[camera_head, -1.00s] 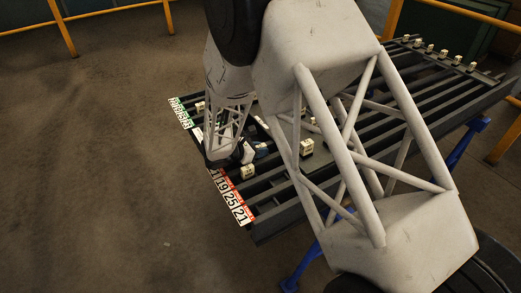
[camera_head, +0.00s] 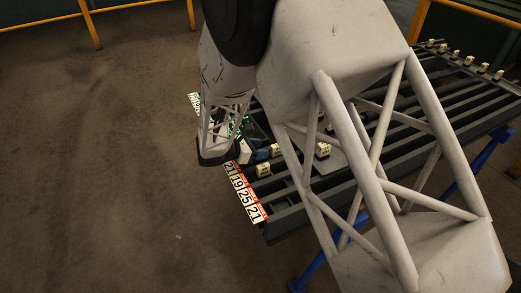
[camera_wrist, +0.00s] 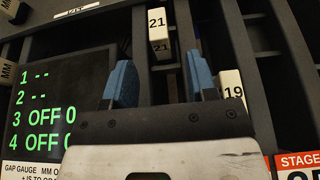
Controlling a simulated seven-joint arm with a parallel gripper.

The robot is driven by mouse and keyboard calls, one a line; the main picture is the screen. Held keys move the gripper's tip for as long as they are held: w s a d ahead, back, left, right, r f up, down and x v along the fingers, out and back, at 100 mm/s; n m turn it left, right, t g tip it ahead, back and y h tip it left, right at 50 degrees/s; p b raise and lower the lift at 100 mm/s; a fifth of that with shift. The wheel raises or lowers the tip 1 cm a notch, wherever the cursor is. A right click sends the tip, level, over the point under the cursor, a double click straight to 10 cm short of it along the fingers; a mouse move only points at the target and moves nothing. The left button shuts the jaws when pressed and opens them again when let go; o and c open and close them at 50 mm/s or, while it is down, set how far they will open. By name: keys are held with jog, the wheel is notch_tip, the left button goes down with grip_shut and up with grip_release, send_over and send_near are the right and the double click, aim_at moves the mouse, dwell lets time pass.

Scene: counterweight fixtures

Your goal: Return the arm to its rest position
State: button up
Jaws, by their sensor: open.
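My gripper (camera_wrist: 161,80) is open in the wrist view, its two blue fingertips apart with nothing held between them. Beyond the fingers, a cream block marked 21 (camera_wrist: 158,40) sits in a dark slot, and a block marked 19 (camera_wrist: 232,95) stands to the right of the right finger. In the head view, my gripper (camera_head: 262,153) is at the near-left end of the rack, beside a cream block (camera_head: 263,170), and partly hidden by my arm.
The slotted dark rack (camera_head: 290,215) has number labels (camera_head: 245,195) along its left end and several cream blocks at its far end. A screen (camera_wrist: 40,110) reads "3 OFF 0" and "4 OFF 0". Yellow rails (camera_head: 120,8) stand behind; the left floor is clear.

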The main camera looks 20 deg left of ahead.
dwell(0.3)
jog(key=shift+w+d+r+m, duration=0.1)
jog(key=shift+d+r+m, duration=0.25)
jog(key=shift+d, duration=0.15)
jog(key=s+d+r+m+g+y, duration=0.1)
jog(key=s+d+r+m+g, duration=0.1)
jog(key=d+r+m, duration=0.5)
jog(key=s+d+r+m+g, duration=0.1)
jog(key=s+d+r+g, duration=0.25)
jog(key=d, duration=0.65)
jog(key=s+d+r+m+g+y, duration=0.15)
jog(key=d+r+m, duration=0.25)
jog(key=d+r, duration=0.4)
jog(key=s+d+r+m+y, duration=0.3)
jog(key=s+d+m, duration=0.4)
jog(key=s, duration=0.5)
jog(key=s+d+r+m+y, duration=0.4)
jog(key=s+d+m, duration=0.3)
jog(key=s+d, duration=0.3)
jog(key=shift+s+r, duration=0.4)
jog(key=shift+s, duration=0.85)
jog(key=shift+m, duration=0.25)
